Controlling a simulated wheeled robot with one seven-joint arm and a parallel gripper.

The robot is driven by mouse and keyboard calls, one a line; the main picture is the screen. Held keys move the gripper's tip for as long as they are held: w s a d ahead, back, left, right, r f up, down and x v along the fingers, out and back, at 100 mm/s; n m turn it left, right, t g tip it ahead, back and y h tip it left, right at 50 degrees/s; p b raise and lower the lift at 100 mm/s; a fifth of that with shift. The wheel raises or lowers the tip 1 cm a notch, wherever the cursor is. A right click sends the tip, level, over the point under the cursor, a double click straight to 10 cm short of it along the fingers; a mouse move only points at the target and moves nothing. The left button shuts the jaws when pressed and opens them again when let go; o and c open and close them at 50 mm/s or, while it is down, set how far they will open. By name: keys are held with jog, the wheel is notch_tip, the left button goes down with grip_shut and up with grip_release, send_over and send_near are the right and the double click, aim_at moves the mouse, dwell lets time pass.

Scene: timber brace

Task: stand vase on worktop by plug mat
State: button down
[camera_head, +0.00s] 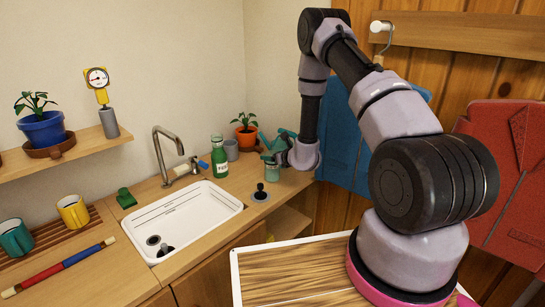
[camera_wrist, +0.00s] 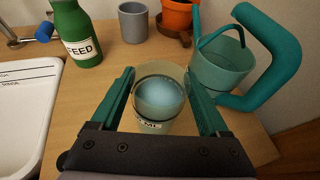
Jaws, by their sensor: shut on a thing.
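The vase (camera_wrist: 158,100) is a pale green, see-through vessel with a pale blue inside and a partly hidden label. It is upright between the two fingers of my gripper (camera_wrist: 160,76), which is shut on it. In the head view the vase (camera_head: 272,173) is below my gripper (camera_head: 277,157), at the right part of the worktop (camera_head: 228,234). I cannot tell whether its base touches the wood. The plug mat (camera_head: 258,199) is a small grey disc with a black plug (camera_head: 260,187) on it, in front of the vase and a little left.
A green feed bottle (camera_head: 219,160), a grey cup (camera_head: 231,150), a potted plant (camera_head: 246,134) and a teal watering can (camera_wrist: 222,65) stand close behind or beside the vase. The white sink (camera_head: 190,220) lies left of the plug mat. Worktop around the mat is mostly clear.

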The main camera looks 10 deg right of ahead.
grip_release()
jog(key=shift+f, duration=0.1)
